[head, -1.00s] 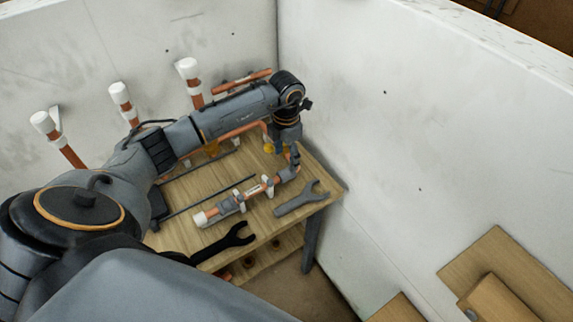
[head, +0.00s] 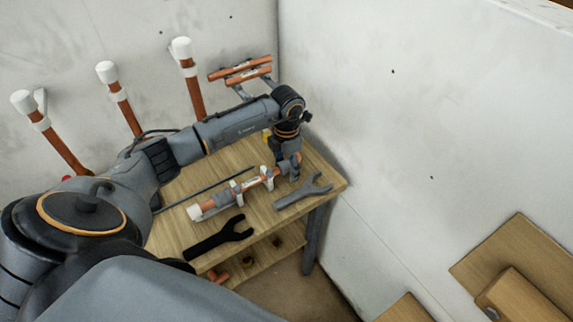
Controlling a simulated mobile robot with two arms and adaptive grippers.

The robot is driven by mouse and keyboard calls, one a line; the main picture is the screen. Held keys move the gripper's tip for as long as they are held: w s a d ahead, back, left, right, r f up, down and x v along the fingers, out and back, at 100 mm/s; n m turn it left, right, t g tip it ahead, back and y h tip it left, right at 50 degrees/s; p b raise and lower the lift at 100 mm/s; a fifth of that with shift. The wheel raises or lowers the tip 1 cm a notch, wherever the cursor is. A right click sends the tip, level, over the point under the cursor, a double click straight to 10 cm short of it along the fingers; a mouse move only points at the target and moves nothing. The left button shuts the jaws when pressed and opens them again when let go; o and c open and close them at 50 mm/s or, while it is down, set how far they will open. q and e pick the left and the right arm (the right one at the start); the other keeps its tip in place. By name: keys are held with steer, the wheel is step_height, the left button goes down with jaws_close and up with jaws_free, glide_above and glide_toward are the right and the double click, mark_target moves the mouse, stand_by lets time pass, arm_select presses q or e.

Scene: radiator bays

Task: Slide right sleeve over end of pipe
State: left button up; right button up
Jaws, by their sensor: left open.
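A copper pipe (head: 250,184) lies across the wooden table in white clamps (head: 267,177). Its left end has a white cap (head: 194,212). A grey sleeve (head: 223,198) sits around the pipe toward that left end. At the right end, grey and copper-coloured parts show close together, and I cannot clearly tell the right sleeve from my fingers. My left gripper (head: 287,168) points down at this right end, with its jaws open around or beside it. The arm's wrist partly hides the spot. My right gripper is not in view.
A grey wrench (head: 303,191) and a black wrench (head: 220,238) lie on the table (head: 180,235). A thin dark rod lies behind the pipe. White-capped copper pipes (head: 190,85) stand at the back wall beside a rack of copper pieces (head: 247,73). The right wall is close.

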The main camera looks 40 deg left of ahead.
arm_select(q)
steer(key=c, duration=1)
steer(key=shift+s, duration=0.1)
steer(key=shift+s+a+p, duration=0.3)
steer(key=shift+s, duration=0.3)
steer(key=shift+s+a+p, duration=0.25)
steer(key=shift+s+p, duration=0.05)
steer(key=shift+s, duration=0.25)
steer(key=o, duration=1)
steer(key=shift+r, duration=0.15)
step_height(320, 180, up, 7)
steer(key=p, duration=0.4)
